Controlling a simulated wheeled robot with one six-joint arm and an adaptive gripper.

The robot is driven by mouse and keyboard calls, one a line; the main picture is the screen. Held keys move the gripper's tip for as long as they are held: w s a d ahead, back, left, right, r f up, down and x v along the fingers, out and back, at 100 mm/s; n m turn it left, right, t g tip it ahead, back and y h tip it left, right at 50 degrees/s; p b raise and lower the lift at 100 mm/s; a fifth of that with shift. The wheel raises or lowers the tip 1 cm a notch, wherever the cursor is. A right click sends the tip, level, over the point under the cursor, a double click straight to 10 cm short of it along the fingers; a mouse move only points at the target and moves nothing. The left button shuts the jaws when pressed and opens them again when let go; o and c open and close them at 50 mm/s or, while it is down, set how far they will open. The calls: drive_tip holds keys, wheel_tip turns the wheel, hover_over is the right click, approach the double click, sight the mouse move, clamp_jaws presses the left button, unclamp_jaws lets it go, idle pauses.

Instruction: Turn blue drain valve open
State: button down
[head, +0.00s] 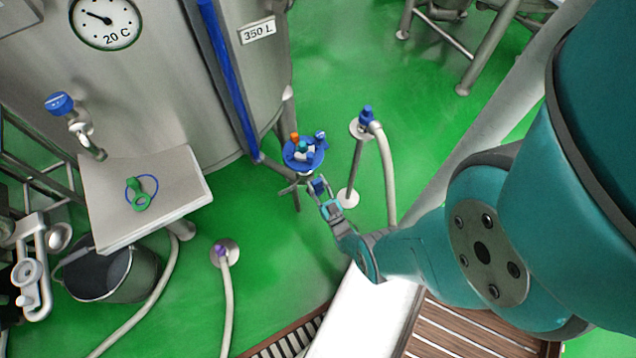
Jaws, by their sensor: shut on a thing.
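My gripper (326,198) is at the middle of the head view, low beside the tank's right leg and just below a round blue tray. Its fingers are closed on a small blue part, which looks like the handle of the blue drain valve (318,186). The fingers cover much of it, so its turn angle cannot be told. A metal pipe piece shows just left of the fingertips.
The blue tray (290,160) with several small bottles is right above my gripper. A hose post (355,170) with a blue top stands to the right. The steel tank (190,90), a side table (100,215) and a bucket (110,278) are left. Green floor lies between.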

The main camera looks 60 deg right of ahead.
idle(0.4)
drive_tip(key=c, duration=0.7)
unclamp_jaws()
drive_tip(key=shift+w, duration=0.1)
drive_tip(key=shift+s+a+f, duration=0.3)
drive_tip(key=shift+s+a, duration=0.05)
drive_tip(key=shift+s, duration=0.2)
drive_tip(key=shift+s+a, duration=1)
drive_tip(key=shift+s, duration=0.7)
drive_tip(key=shift+s+a, duration=1.05)
drive_tip(key=shift+s, duration=0.65)
drive_tip(key=shift+s+a, duration=1)
drive_tip(key=shift+s, duration=0.7)
